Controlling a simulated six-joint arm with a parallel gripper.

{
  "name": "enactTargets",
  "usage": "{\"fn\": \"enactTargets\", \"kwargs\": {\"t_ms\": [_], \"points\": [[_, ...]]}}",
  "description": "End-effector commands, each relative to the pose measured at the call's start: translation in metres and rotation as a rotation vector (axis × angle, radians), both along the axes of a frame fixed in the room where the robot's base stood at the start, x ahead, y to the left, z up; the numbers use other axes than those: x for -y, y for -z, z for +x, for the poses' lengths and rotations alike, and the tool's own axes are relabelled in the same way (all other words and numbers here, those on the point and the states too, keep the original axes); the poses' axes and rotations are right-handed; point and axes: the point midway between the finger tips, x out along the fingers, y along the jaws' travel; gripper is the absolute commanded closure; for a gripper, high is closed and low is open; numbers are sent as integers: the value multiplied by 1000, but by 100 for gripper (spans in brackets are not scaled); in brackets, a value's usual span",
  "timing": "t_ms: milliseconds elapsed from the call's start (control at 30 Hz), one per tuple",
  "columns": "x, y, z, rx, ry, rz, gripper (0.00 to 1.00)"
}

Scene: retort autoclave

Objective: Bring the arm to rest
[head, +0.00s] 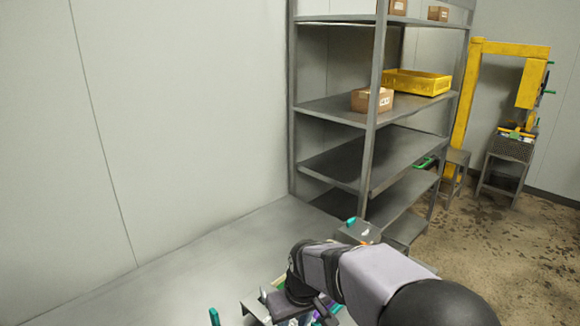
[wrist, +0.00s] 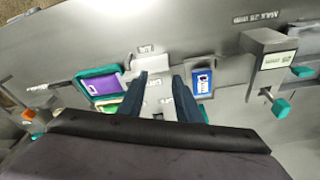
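My gripper (wrist: 160,80) shows in the wrist view with its two dark fingers apart and nothing between them. It is over a grey metal fixture (wrist: 225,105) with labels. A purple pack with a teal edge (wrist: 103,86) lies left of the fingers, and a blue and white pack (wrist: 202,82) stands just right of them. I cannot tell whether the fingers touch the fixture. In the head view my arm is bent at the bottom, reaching down to the left, and it hides most of the fixture and my fingertips.
A grey box with a teal knob (wrist: 281,106) stands at right in the wrist view. The grey bench (head: 200,250) is clear at left. A metal rack (head: 375,120) behind holds a yellow crate (head: 415,83) and cartons. A yellow frame (head: 465,95) stands far right.

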Motion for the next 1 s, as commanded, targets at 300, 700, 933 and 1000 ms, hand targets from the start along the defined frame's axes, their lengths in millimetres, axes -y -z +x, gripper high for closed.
{"fn": "enactTargets", "kwargs": {"t_ms": [300, 700, 933, 1000], "points": [[116, 7, -125, -142, 303, -49, 69], [145, 18, -187, -208, 422, -65, 69], [145, 18, -187, -207, 421, -65, 69], [145, 18, -187, -207, 421, -65, 69]]}}
